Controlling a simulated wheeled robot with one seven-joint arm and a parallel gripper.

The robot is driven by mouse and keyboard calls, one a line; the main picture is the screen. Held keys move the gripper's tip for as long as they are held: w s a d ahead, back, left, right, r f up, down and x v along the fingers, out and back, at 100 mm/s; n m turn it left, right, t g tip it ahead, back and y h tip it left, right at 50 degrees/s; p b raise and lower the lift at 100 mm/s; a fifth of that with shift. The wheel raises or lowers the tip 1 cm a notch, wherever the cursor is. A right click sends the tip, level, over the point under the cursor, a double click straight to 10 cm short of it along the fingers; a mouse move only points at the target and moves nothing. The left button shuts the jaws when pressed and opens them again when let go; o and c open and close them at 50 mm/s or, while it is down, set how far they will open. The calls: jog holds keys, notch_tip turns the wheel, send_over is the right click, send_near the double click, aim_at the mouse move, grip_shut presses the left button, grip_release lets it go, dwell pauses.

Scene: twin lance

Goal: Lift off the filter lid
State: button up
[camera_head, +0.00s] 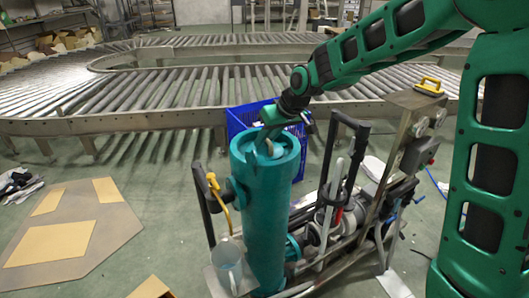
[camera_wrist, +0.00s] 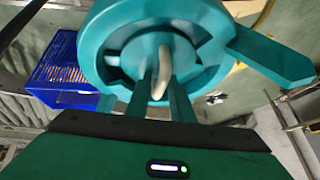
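The teal filter housing (camera_head: 266,225) stands upright as a tall cylinder in the middle of the head view. Its round teal lid (camera_head: 285,147) is at the top, level and apparently seated in the rim. In the wrist view the lid (camera_wrist: 110,45) fills the upper middle, with a pale curved handle (camera_wrist: 162,72) at its centre. My gripper (camera_head: 270,138) reaches down to the lid from above. In the wrist view the gripper's fingers (camera_wrist: 161,82) stand close together on both sides of the handle and appear closed on it. The exact contact is partly hidden.
A blue crate (camera_head: 240,120) is close behind the housing. A black-railed pump frame (camera_head: 352,150) with hoses stands to the right. A roller conveyor (camera_head: 150,90) runs behind.

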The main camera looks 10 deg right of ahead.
jog(key=shift+f, duration=0.1)
jog(key=shift+c, duration=0.7)
grip_shut()
jog(key=shift+w, duration=0.1)
notch_tip(320, 180, up, 10)
jog(key=shift+r, duration=0.1)
